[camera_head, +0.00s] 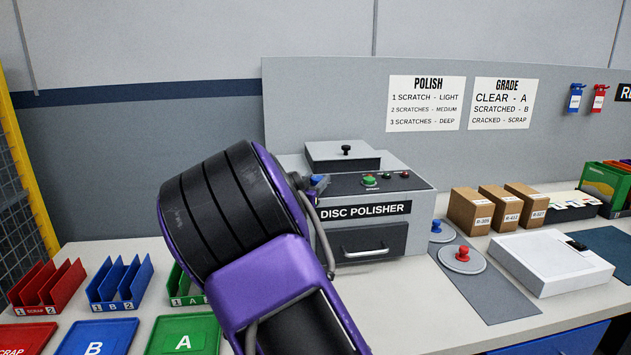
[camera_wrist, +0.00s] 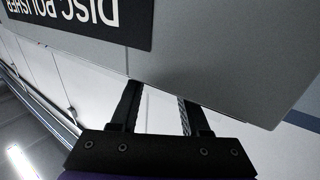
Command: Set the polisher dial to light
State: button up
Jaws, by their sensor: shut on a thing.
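The disc polisher (camera_head: 362,245) stands on the bench, a grey box with a black name plate and a dark sloped control panel. A small blue knob, seemingly the dial (camera_head: 317,181), shows at the panel's left end, right beside my gripper (camera_head: 304,184). In the wrist view my gripper (camera_wrist: 160,100) reaches past the polisher's edge. Its two black fingers stand apart, with their tips hidden behind the grey housing (camera_wrist: 215,60). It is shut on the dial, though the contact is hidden. The dial's setting and marks cannot be read.
A green button (camera_head: 370,180) and small red lamps sit right of the dial. The polisher's lid (camera_head: 343,158) is behind, and its handled drawer (camera_head: 372,251) below. Boxes (camera_head: 470,211) and a white case (camera_head: 550,262) are right; coloured racks are left. A sign (camera_head: 426,103) reads one scratch, light.

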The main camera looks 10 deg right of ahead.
grip_shut()
jog(key=shift+r+p, duration=0.15)
jog(key=shift+p, duration=0.4)
jog(key=shift+a+r+m+g+h+p, duration=0.15)
jog(key=shift+m+g+h+p, duration=0.25)
jog(key=shift+p, duration=0.8)
jog(key=m+g+h+p, duration=0.1)
jog(key=h+p, duration=0.1)
jog(key=p, duration=0.2)
jog(key=shift+w+m, duration=0.15)
jog(key=shift+m, duration=0.15)
jog(key=m+g+h+p, duration=0.1)
jog(key=m+g+h, duration=0.1)
jog(key=g+h, duration=0.1)
jog(key=shift+w+a+f+m+p, duration=0.1)
jog(key=shift+w+f+m+p, duration=0.05)
jog(key=shift+f+m+p, duration=0.2)
jog(key=shift+w+m+g+h, duration=0.1)
jog(key=shift+m+g+h, duration=0.45)
jog(key=shift+g, duration=0.45)
jog(key=shift+m+g+h, duration=0.35)
jog(key=shift+m+g, duration=0.35)
jog(key=shift+g, duration=0.3)
jog(key=shift+a+g, duration=0.1)
jog(key=shift+g, duration=0.2)
